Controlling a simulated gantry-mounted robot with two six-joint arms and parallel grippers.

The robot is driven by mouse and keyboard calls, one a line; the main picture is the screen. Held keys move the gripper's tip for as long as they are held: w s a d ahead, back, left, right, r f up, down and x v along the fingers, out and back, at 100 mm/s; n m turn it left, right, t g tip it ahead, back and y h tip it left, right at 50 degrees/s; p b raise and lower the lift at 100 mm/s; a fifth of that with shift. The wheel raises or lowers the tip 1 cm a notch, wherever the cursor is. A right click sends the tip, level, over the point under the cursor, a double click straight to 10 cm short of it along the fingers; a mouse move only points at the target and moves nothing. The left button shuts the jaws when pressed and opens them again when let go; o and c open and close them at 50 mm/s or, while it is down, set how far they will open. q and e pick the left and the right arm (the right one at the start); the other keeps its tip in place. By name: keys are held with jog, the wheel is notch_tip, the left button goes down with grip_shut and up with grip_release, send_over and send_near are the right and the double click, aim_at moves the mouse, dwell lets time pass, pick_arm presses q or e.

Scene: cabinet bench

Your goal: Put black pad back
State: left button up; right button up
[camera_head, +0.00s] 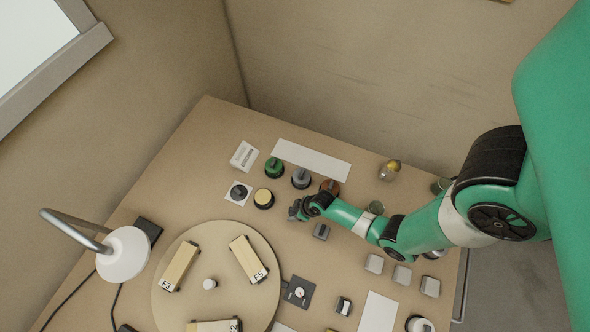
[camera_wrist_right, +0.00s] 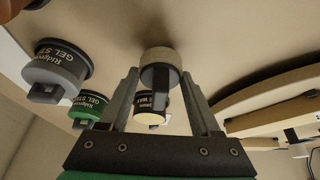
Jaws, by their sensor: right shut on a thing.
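My right gripper (camera_head: 300,208) is over the bench, just left of the brown round piece. In the right wrist view its fingers (camera_wrist_right: 163,88) are shut on a round black pad (camera_wrist_right: 160,77) with a beige rim and a dark grip. The pad is at the fingertips; whether it touches the bench cannot be told. A black-bodied round piece with a cream top (camera_head: 263,198) stands left of the gripper and shows behind the pad in the wrist view (camera_wrist_right: 152,117). My left gripper is out of view.
Green (camera_head: 274,167), grey (camera_head: 301,177) and brown (camera_head: 330,187) round pieces stand close behind the gripper. A round board (camera_head: 216,252) with beige blocks lies in front left. Small grey blocks (camera_head: 374,263) are under my right arm. A lamp (camera_head: 124,252) stands left.

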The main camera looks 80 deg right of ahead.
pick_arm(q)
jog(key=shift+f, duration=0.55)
pick_arm(e)
notch_tip(320, 180, down, 2)
jog(key=shift+s+a+f, duration=0.1)
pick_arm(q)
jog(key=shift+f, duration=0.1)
pick_arm(e)
jog(key=o, duration=1.3)
jog(key=shift+r, duration=0.25)
pick_arm(q)
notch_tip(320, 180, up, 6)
jog(key=p, duration=0.5)
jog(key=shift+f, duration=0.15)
pick_arm(e)
jog(key=v, duration=1.1)
jog(key=shift+s+r, duration=0.15)
jog(key=shift+r, duration=0.15)
